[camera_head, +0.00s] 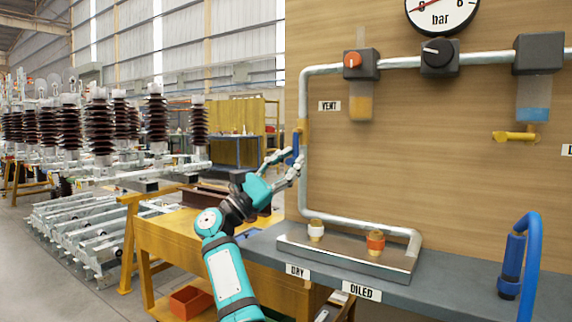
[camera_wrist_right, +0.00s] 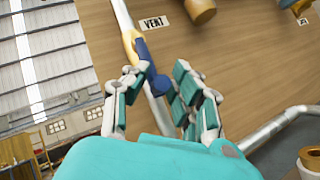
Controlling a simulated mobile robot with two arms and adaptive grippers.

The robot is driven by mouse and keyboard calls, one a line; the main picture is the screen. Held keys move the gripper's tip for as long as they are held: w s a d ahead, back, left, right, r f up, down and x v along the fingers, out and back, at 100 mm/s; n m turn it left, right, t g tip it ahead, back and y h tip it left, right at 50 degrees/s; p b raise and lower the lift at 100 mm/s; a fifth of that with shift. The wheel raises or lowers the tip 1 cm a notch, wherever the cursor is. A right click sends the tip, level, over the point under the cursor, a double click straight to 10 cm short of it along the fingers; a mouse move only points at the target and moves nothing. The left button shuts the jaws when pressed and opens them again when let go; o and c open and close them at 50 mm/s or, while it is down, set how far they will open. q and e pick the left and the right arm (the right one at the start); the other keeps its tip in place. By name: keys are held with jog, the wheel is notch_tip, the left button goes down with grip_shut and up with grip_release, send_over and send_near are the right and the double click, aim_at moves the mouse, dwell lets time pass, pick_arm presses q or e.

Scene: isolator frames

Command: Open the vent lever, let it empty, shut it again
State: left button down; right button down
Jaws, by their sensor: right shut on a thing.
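The vent lever (camera_head: 296,146) is a small blue handle on a yellow valve body on the vertical pipe, left of the VENT label (camera_head: 329,106). It runs roughly along the pipe. My right gripper (camera_head: 284,163) is shut on it, with fingers on either side of the handle. In the right wrist view the lever (camera_wrist_right: 142,52) shows between the fingertips of my right gripper (camera_wrist_right: 155,88), its lower end partly hidden. The pressure gauge (camera_head: 441,17) has a red needle and is cut off by the top edge. My left gripper is out of view.
A pipe (camera_head: 404,62) along the board carries a red-knobbed unit (camera_head: 361,64), a black-knobbed regulator (camera_head: 438,56) and another bowl unit (camera_head: 538,55). A metal manifold (camera_head: 347,256) with DRY and OILED outlets lies on the grey bench. A blue hose (camera_head: 526,262) stands at right.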

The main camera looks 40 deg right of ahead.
jog(key=shift+s+d+r+m, duration=0.1)
jog(key=shift+s+d+m, duration=0.1)
jog(key=shift+m, duration=0.1)
jog(key=c, duration=1.5)
grip_release()
jog(key=shift+o, duration=1.3)
jog(key=shift+d, duration=0.15)
jog(key=shift+w, duration=0.1)
jog(key=shift+a+f, duration=0.2)
jog(key=shift+a, duration=0.05)
jog(key=v, duration=1.1)
jog(key=shift+a, duration=0.3)
jog(key=shift+f, duration=0.15)
